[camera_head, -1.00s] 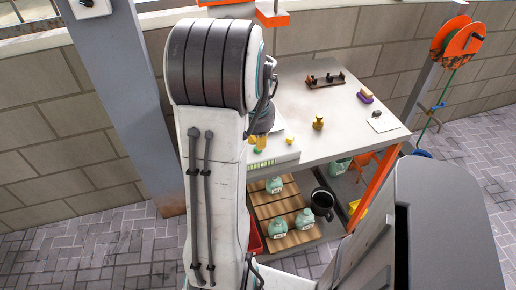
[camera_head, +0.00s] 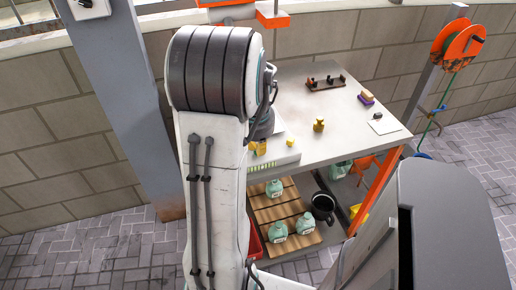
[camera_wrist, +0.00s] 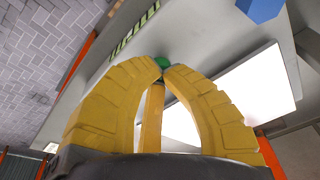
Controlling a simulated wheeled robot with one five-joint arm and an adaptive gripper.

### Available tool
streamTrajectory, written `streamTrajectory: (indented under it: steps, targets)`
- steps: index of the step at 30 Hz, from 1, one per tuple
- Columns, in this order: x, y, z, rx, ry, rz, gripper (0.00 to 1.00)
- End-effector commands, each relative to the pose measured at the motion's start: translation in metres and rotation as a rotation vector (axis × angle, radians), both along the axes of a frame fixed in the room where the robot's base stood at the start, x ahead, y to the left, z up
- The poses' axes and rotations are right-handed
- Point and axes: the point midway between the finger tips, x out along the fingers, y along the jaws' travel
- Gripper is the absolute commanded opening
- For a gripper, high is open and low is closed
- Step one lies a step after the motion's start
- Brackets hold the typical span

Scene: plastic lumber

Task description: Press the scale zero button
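The scale is a low white box (camera_head: 285,157) at the near left edge of the grey bench in the head view, partly hidden by my arm. A small yellow-green object (camera_head: 290,142) sits on it. In the wrist view a green round button (camera_wrist: 162,62) shows just past my fingertips; I cannot tell whether they touch it. My gripper (camera_wrist: 163,71) has two curved yellow fingers with tips nearly together and nothing held between them. In the head view my gripper (camera_head: 257,148) is over the scale, mostly behind my arm.
The bench (camera_head: 340,145) holds a brass weight (camera_head: 319,125), a dark tray (camera_head: 325,83), a purple-and-yellow block (camera_head: 366,97) and a white card (camera_head: 384,124). A grey post (camera_head: 125,90) stands left.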

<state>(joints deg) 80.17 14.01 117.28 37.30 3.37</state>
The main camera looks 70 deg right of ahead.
Motion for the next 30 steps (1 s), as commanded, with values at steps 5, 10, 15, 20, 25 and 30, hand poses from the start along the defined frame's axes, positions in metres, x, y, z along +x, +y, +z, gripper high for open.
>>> streamTrajectory:
  steps: [5,10,15,20,25,30]
  targets:
    - [0.000,0.000,0.012,-0.001,0.000,0.000,0.00]
    - [0.000,0.000,0.022,-0.001,0.000,0.000,0.00]
    - [0.000,0.000,0.033,-0.001,0.000,0.000,0.00]
    - [0.000,0.000,0.038,-0.001,0.000,0.000,0.00]
    - [0.000,0.000,0.037,-0.001,0.000,0.000,0.00]
    - [0.000,0.000,0.037,-0.001,0.000,0.000,0.00]
